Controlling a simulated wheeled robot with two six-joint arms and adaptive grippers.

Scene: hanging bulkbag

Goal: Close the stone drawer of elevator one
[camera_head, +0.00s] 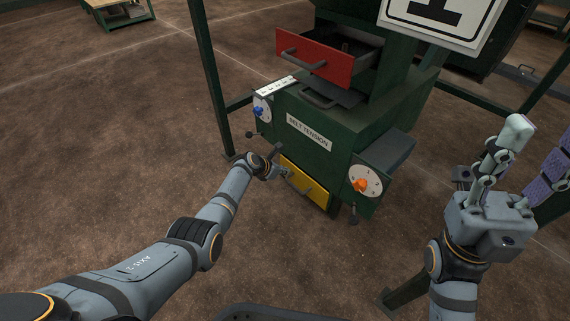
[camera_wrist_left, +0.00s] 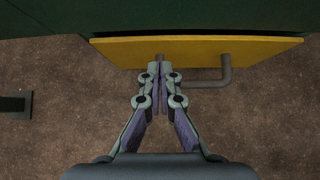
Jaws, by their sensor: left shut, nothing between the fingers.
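The green machine (camera_head: 330,118) bears a white sign with a "1". Its red drawer (camera_head: 313,57) at the top stands pulled out. Its yellow drawer (camera_head: 305,182) low on the front looks flush or nearly flush with the body. No label naming the stone drawer is readable. My left gripper (camera_head: 284,171) is shut and empty at the yellow drawer's front. Contact is unclear. My right gripper (camera_head: 528,150) is open and empty at the right.
A dial with a blue knob (camera_head: 259,109) is on the machine's left and one with an orange knob (camera_head: 361,185) on its right. A "BELT TENSION" label (camera_head: 309,132) is between. Green frame posts (camera_head: 208,70) stand around. Brown floor (camera_head: 110,140) is clear at left.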

